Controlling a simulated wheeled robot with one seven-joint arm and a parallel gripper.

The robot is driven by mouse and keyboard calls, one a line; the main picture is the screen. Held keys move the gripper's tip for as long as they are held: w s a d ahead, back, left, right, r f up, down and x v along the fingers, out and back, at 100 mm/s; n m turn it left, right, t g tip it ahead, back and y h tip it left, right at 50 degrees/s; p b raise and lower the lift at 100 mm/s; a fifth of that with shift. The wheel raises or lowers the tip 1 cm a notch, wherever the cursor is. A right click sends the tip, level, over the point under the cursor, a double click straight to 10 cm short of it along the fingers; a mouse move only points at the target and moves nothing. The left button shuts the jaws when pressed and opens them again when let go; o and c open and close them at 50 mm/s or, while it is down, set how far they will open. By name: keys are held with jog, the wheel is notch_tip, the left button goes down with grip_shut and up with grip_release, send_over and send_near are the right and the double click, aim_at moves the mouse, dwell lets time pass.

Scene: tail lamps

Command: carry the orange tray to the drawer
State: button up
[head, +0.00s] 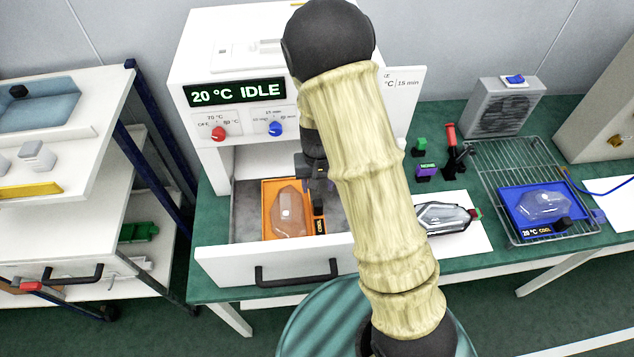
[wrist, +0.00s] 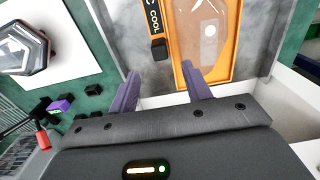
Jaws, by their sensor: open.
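The orange tray (head: 267,220) lies inside the pulled-out white drawer (head: 225,265) of the oven. It carries a clear lamp cover (head: 290,212) and has a black grip block and a COOL label on its right side. In the wrist view the tray (wrist: 179,62) is beyond my fingers, with its black grip block (wrist: 158,49) close to the fingertips. My gripper (wrist: 160,70) is open, with nothing between its purple fingers. In the head view my gripper (head: 315,178) is over the drawer's back right part, partly hidden by my arm.
The oven display (head: 235,92) reads 20 °C IDLE. A blue tray (head: 510,205) with a clear cover sits on a wire rack (head: 485,160) at right. A lamp (head: 440,217) lies on a white sheet. Small coloured blocks and a red-handled tool (head: 451,138) stand behind it. A shelf cart (head: 100,150) stands left.

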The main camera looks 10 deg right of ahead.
jog(key=s+d+r+t, duration=0.1)
jog(key=s+d+r, duration=0.2)
jog(key=s+r, duration=0.3)
jog(key=s+d+r+t, duration=0.1)
jog(key=s+d+r, duration=0.3)
jog(key=s+r, duration=0.3)
jog(key=shift+r+t, duration=0.3)
jog(key=shift+r, duration=0.65)
jog(key=shift+w, duration=0.1)
